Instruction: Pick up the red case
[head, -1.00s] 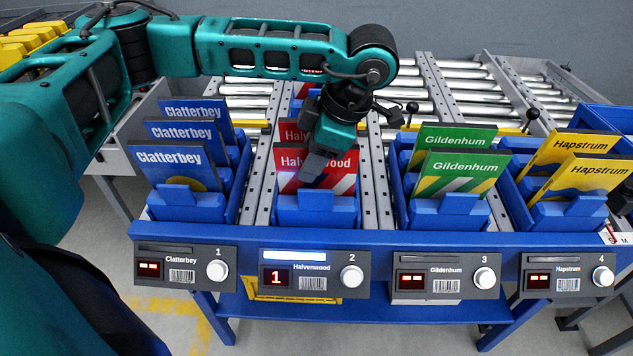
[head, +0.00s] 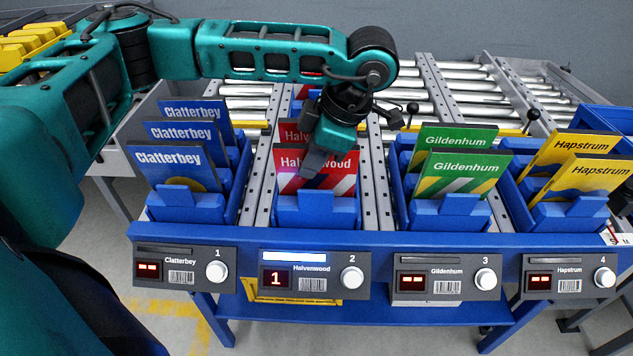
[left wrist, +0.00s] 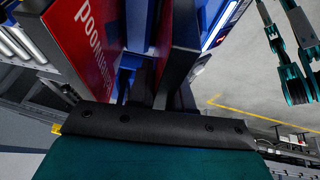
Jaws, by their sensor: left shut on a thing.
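The front red Halvenwood case (head: 342,166) stands upright in the blue holder (head: 315,210) of lane 2. A second red case (head: 292,132) stands just behind it, partly hidden. My left gripper (head: 315,165) reaches down over the upper middle of the front case, shut on it and covering part of its lettering. In the left wrist view a red lettered face (left wrist: 85,45) shows at the left, with a dark slab beside it at the middle. The fingertips are hard to make out there.
Blue Clatterbey cases (head: 170,165) stand left of lane 2. Green Gildenhum cases (head: 463,172) and yellow Hapstrum cases (head: 585,178) stand to the right. A blue front rail (head: 385,240) carries numbered displays; display 2 (head: 276,278) reads 1. Metal rollers (head: 410,82) lie behind.

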